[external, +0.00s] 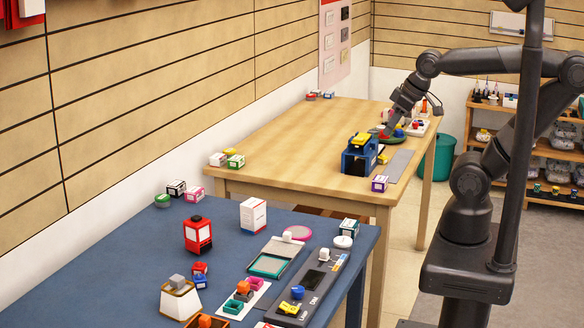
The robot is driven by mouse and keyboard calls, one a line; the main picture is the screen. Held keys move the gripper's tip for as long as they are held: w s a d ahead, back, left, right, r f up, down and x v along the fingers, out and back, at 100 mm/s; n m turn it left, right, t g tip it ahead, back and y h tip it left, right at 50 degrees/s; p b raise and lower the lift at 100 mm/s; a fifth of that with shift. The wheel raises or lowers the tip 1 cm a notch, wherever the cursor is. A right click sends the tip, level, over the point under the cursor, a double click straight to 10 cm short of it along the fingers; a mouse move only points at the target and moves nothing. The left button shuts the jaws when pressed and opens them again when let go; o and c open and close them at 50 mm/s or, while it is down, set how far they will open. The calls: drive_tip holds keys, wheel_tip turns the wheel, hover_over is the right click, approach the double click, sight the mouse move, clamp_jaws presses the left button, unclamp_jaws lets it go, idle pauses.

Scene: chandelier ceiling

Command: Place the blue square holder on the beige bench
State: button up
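The beige bench (290,140) is the light wooden table in the middle of the external view. My gripper (388,132) points down over its far right part, at a cluster of small coloured items. The fingers are small and dark here, and I cannot tell whether they are open or hold something. A small blue item (399,133) shows just right of the fingertips; its shape is too small to make out. A larger blue boxy thing with yellow parts (356,161) stands on the bench nearer the camera. I cannot tell which blue thing is the square holder.
A blue table (120,262) in front holds a red lantern-like item (198,234), a white box (253,216) and several small things. Small boxes (227,160) sit at the bench's left corner. A green bin (438,157) stands beyond its right edge. The bench's middle is clear.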

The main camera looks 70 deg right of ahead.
drive_tip(key=w+a+f+m, duration=0.4)
drive_tip(key=w+a, duration=0.4)
drive_tip(key=w, duration=0.5)
drive_tip(key=m+t+y, duration=0.4)
drive_tip(key=m+y, duration=0.5)
drive_tip(key=m, duration=1.2)
approach(203, 276)
drive_tip(key=shift+s+d+r, duration=0.1)
drive_tip(key=shift+s+d, duration=0.1)
drive_tip(key=shift+s, duration=0.05)
drive_tip(key=m, duration=0.1)
drive_tip(key=a+m, duration=0.1)
drive_tip(key=shift+w+a+f+m+t, duration=0.1)
drive_tip(key=shift+w+f+m+t, duration=0.1)
drive_tip(key=shift+w+m+t, duration=0.1)
drive_tip(key=x, duration=1)
drive_tip(key=shift+a+f, duration=0.15)
drive_tip(key=shift+a, duration=0.1)
